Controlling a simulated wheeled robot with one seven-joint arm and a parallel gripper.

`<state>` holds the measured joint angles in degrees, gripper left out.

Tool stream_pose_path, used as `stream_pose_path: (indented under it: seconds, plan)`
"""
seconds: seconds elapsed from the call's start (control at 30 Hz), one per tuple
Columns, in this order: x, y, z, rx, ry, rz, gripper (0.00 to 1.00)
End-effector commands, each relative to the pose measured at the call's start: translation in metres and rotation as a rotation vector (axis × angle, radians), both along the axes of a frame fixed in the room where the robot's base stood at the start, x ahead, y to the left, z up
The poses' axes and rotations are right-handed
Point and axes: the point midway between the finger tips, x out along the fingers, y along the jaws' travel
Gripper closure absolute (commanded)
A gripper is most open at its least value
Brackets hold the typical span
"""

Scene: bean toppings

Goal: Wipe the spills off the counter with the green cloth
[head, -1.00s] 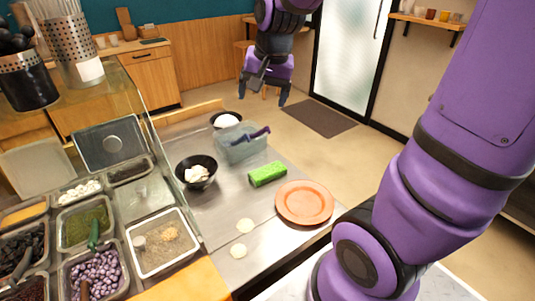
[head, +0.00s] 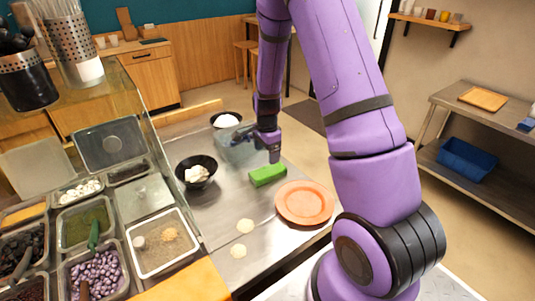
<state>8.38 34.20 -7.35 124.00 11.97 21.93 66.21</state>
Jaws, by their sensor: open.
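The green cloth (head: 267,175) lies as a folded block on the steel counter (head: 215,211), just above the orange plate. Two pale, roundish spills (head: 245,226) and (head: 238,251) lie on the counter nearer me, left of the plate. My gripper (head: 260,152) is open and empty. It points down over the far part of the counter, just above and beyond the cloth in the picture, and looks apart from it.
The orange plate (head: 304,203) stands near the counter's right edge. A black bowl (head: 197,172) with white food stands left of the cloth; another bowl (head: 226,119) stands farther back. Topping trays (head: 88,222) and a glass guard line the left. Bare counter lies around the spills.

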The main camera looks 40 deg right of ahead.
Motion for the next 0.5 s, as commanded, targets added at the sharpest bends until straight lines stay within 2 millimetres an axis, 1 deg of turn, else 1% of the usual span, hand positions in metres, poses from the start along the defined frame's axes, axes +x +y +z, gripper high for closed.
stream_pose_path:
  seconds: [0.03,0.33,0.5]
  plan:
    - [0.000,-0.002,-0.006,-0.002,0.006,-0.016,0.16]
    - [0.000,-0.005,-0.024,-0.003,0.012,-0.037,0.16]
    - [0.000,-0.004,-0.043,-0.002,0.013,-0.036,0.16]
